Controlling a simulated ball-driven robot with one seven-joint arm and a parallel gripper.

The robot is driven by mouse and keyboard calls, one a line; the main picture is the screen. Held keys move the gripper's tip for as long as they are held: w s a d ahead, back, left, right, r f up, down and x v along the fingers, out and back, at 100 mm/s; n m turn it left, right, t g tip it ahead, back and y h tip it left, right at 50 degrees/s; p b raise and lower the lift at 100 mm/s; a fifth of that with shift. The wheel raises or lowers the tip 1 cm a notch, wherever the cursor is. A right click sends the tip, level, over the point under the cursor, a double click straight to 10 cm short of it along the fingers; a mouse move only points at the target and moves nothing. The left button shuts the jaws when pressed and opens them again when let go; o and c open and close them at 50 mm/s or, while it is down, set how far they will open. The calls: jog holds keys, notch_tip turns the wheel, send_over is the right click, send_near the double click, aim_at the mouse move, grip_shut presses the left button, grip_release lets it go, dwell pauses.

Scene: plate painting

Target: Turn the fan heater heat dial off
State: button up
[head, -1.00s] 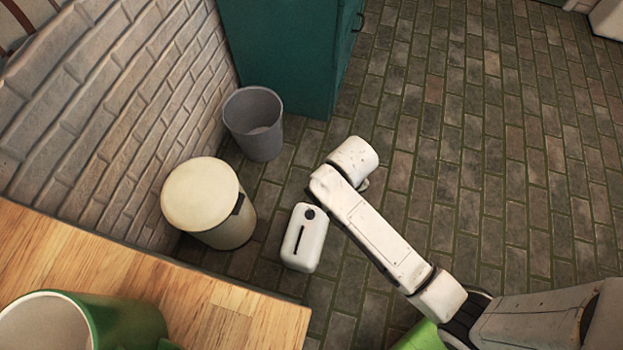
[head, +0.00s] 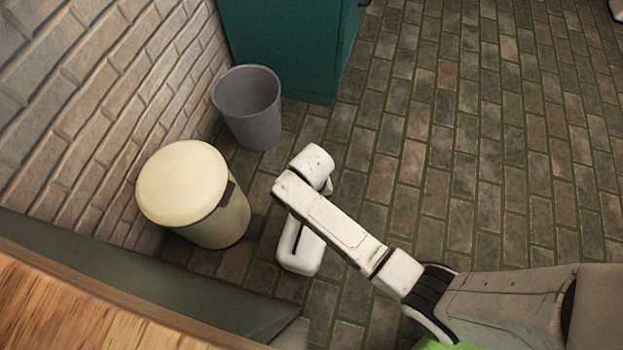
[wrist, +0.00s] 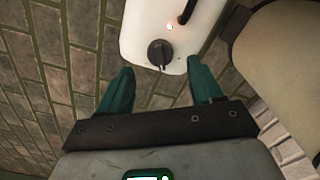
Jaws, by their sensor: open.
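The white fan heater (head: 300,256) stands on the brick floor, its upper part hidden behind my arm in the head view. In the wrist view the heater (wrist: 143,22) shows at the top, with a dark round heat dial (wrist: 160,53) near its edge. A small light and a dark handle or slot sit beyond the dial. My gripper (wrist: 163,75) is open, with green fingers apart. The dial lies between and just beyond the fingertips in the picture; I cannot tell whether anything touches. The gripper's fingers are mostly hidden in the head view.
A cream lidded bin (head: 185,187) stands close left of the heater; it also shows at the right of the wrist view (wrist: 285,55). A grey bin (head: 248,105) and a teal cabinet (head: 285,45) stand behind. A wooden counter (head: 80,310) is at lower left.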

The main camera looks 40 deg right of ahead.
jog(key=shift+f+b, duration=0.85)
jog(key=shift+f, duration=1.3)
jog(key=c, duration=1.1)
